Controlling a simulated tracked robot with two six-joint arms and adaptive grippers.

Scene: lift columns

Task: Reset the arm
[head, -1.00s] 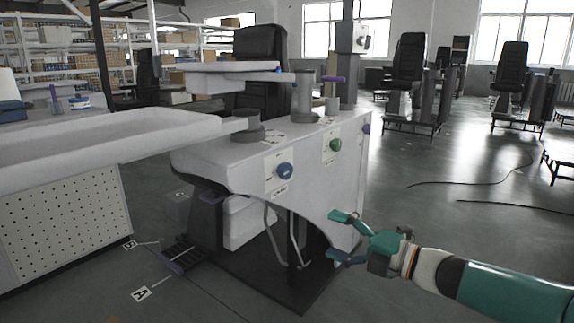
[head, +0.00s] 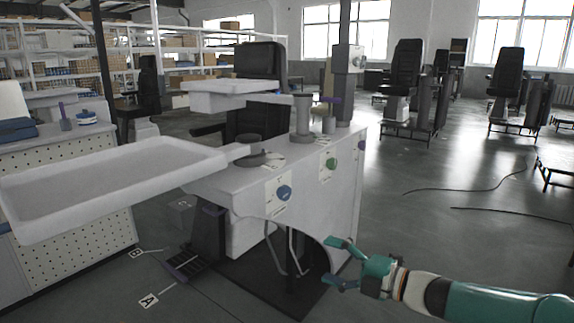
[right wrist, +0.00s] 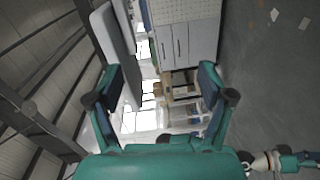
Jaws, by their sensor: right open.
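My right gripper (head: 334,263) comes in from the lower right in the head view, teal with dark pads. Its two fingers are apart with nothing between them. It appears in front of the lower right side of the white cabinet (head: 345,205); I cannot tell how far apart they are. In the right wrist view its fingers (right wrist: 162,88) are spread wide and empty. A teal arm part with a pale cuff (right wrist: 262,163) shows at the lower right of that view. My left gripper does not show in the head view.
A long white tray (head: 110,180) juts from the cabinet at left, with a smaller white tray (head: 225,95) higher behind it. A blue knob (head: 284,193) and a green knob (head: 331,163) sit on the cabinet front. Open floor (head: 430,225) lies to the right, with cables.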

